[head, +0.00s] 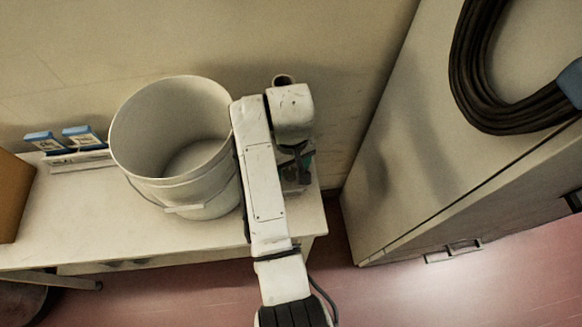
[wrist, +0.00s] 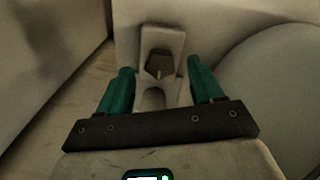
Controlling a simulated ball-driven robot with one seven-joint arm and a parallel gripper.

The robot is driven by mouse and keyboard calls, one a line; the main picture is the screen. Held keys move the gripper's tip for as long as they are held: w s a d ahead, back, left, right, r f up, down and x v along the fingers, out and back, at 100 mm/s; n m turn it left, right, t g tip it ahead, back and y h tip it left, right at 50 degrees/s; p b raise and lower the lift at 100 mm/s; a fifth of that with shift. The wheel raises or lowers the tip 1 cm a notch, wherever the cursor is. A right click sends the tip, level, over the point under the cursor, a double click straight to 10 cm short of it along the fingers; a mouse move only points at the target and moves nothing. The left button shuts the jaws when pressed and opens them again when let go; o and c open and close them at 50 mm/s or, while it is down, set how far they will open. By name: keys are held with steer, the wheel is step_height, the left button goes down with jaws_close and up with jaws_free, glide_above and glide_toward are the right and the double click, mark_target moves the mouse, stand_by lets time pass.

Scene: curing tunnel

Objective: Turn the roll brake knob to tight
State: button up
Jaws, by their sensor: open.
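The roll brake knob (wrist: 158,64) is a small dark brown knob on a pale upright bracket (wrist: 165,40) in the wrist view. A thin light mark shows at its lower edge. My gripper (wrist: 160,68) is open, with one green finger to the left of the knob and one to the right. In this view gaps show between the knob and both fingers; I cannot tell how far off it is in depth. In the head view my gripper (head: 298,168) is at the right end of the bench, partly hidden by my arm, and the knob cannot be made out.
A large white bucket (head: 150,185) stands on the bench (head: 60,225) just left of my arm. Blue-topped boxes (head: 82,137) stand farther left, beside a brown box (head: 12,195). A pale cabinet (head: 420,170) with a coiled black cable (head: 475,90) is to the right.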

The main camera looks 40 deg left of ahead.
mark_target(290, 175)
steer(key=shift+f, duration=1.2)
steer(key=shift+c, duration=0.4)
steer(key=c, duration=1)
